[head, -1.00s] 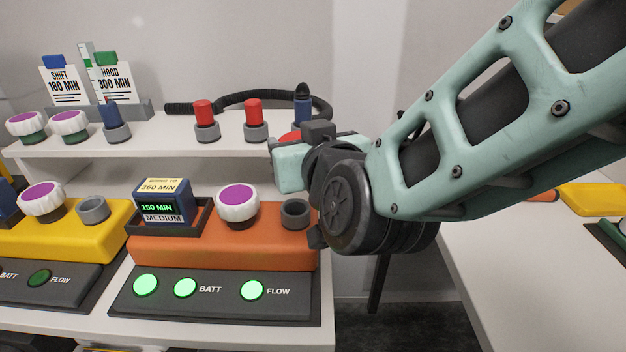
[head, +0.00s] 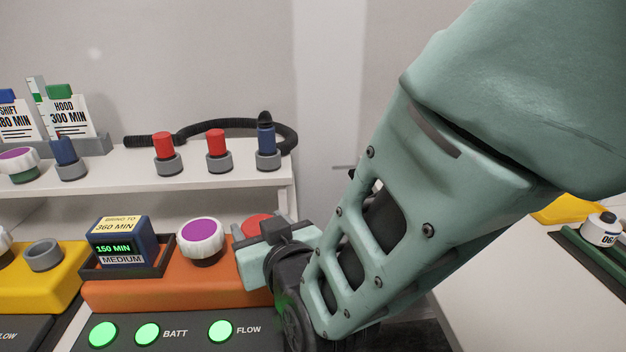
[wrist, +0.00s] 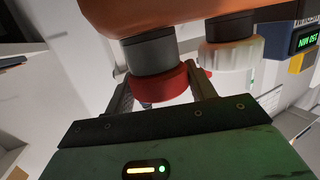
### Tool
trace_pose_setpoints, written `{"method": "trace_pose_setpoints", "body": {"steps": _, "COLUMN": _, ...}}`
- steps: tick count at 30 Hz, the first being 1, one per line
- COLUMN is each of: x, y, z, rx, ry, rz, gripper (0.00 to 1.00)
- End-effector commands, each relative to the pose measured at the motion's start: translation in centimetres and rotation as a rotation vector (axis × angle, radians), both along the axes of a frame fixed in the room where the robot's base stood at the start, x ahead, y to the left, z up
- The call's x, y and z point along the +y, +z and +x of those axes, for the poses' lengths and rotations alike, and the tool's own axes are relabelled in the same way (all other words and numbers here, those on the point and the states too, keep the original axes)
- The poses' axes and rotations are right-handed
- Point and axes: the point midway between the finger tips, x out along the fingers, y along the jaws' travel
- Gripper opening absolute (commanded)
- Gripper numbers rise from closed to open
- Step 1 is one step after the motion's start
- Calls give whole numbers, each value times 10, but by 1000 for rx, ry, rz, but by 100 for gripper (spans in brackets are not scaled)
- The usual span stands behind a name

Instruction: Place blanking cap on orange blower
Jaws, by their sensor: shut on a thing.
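The orange blower (head: 150,290) sits on the bench at lower middle. Its right port is hidden behind my gripper (head: 268,240) in the head view. My gripper is shut on a red cap, taken as the blanking cap (head: 258,222), at the blower's right end. In the wrist view, which is turned over, my gripper's fingers (wrist: 162,86) grip both sides of the red cap (wrist: 162,92). The cap lines up with the grey port (wrist: 150,54) of the orange blower (wrist: 160,14) and appears to meet it. I cannot tell whether it is fully seated.
A white and purple filter (head: 202,240) stands on the blower just left of my gripper. A battery marked 150 MIN (head: 120,245) sits in a dark tray beside it. Behind is a white shelf (head: 220,184) with red-topped and blue-topped pieces. A yellow blower (head: 40,285) is at left.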

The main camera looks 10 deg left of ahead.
Motion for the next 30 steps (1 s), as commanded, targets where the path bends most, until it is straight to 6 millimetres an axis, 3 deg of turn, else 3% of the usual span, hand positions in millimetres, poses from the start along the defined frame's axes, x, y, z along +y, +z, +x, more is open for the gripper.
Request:
{"method": "trace_pose_setpoints", "body": {"steps": 6, "x": 0, "y": -4, "z": 0, "rx": 0, "ry": 0, "rz": 0, "gripper": 32}}
{"method": "trace_pose_setpoints", "body": {"steps": 7, "x": 0, "y": -4, "z": 0, "rx": 0, "ry": 0, "rz": 0, "gripper": 58}}
{"method": "trace_pose_setpoints", "body": {"steps": 8, "x": 0, "y": -3, "z": 0, "rx": 0, "ry": 0, "rz": 0, "gripper": 64}}
{"method": "trace_pose_setpoints", "body": {"steps": 20, "x": -1, "y": 2, "z": -2, "rx": 0, "ry": 0, "rz": 0, "gripper": 64}}
{"method": "trace_pose_setpoints", "body": {"steps": 30, "x": -39, "y": 14, "z": -55, "rx": 1, "ry": 3, "rz": 1, "gripper": 64}}
